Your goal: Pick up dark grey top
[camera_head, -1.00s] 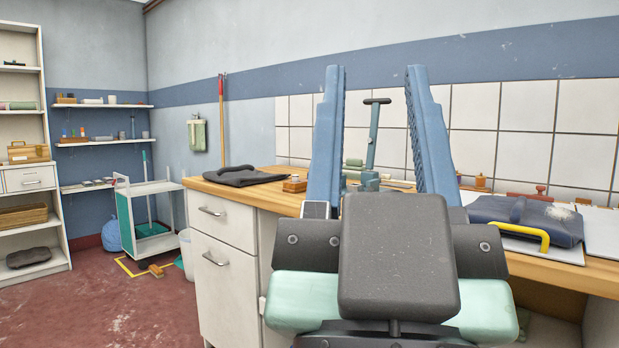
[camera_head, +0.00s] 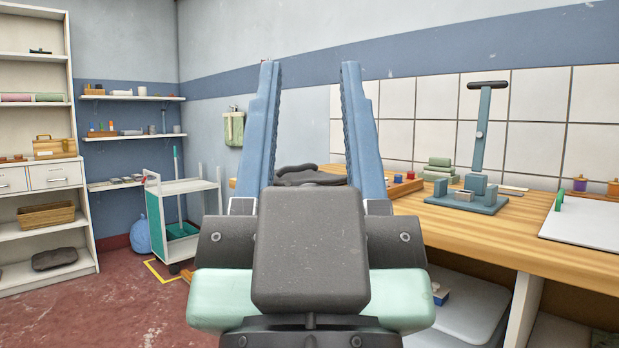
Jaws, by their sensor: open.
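A dark grey folded cloth (camera_head: 305,174), which looks like the dark grey top, lies on the wooden worktop. It shows between the two blue fingers of my gripper (camera_head: 309,68), beyond them, and its lower part is hidden by my gripper's body. My gripper is open and empty, with its fingers pointing up in the picture and apart from the cloth. Another dark grey folded item (camera_head: 55,259) lies on the bottom shelf of the white unit at the left; I cannot tell what it is.
The wooden worktop (camera_head: 480,236) runs to the right, with a blue-grey press stand (camera_head: 469,196), green blocks (camera_head: 438,168) and a white board (camera_head: 588,222) on it. A white trolley (camera_head: 183,215) stands left of my gripper. Red floor is clear at the lower left.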

